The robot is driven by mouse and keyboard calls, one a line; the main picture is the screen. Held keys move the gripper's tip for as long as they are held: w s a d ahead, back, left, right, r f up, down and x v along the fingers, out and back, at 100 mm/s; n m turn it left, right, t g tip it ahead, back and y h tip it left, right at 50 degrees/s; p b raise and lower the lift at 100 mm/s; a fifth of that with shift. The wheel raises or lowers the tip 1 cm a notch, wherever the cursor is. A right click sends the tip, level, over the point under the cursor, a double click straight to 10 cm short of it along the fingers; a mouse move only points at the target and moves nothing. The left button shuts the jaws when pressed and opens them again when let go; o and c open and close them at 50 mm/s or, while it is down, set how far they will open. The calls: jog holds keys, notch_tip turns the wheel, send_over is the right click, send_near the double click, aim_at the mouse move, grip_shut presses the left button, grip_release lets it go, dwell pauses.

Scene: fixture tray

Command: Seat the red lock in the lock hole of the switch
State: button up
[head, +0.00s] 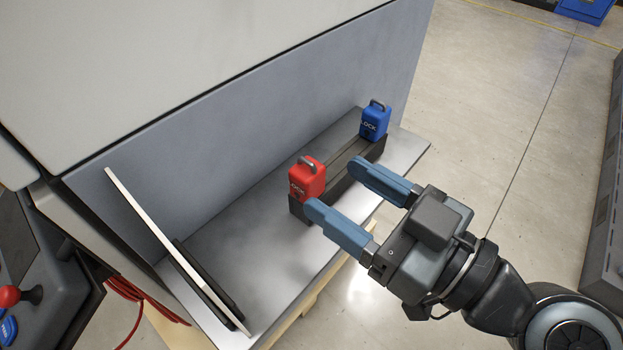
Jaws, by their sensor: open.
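The red lock (307,180) stands upright at the near end of a dark holder, its grey shackle on top. My gripper (333,184) comes in from the right with its two blue fingers apart and nothing between them. The lower fingertip shows close to the lower right of the red lock; the other fingertip is farther right, beside the holder. I cannot tell whether the lower finger touches the lock. At the lower left edge, a red knob on a dark stem (10,296) sits on a dark unit that may be the switch. No lock hole is visible.
A blue lock (375,121) stands at the far end of the dark holder (350,155), on a grey metal shelf (240,235). A thin white panel (165,235) leans in a dark stand at left. A grey cabinet wall rises behind. Red cable (130,293) hangs at lower left.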

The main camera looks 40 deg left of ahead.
aim_at(295, 168)
jog(key=a+p, duration=0.2)
jog(key=a, duration=0.4)
jog(key=shift+a, duration=0.1)
jog(key=shift+a+f, duration=0.2)
jog(key=shift+a, duration=0.45)
jog(key=shift+c, duration=0.2)
jog(key=c, duration=1.1)
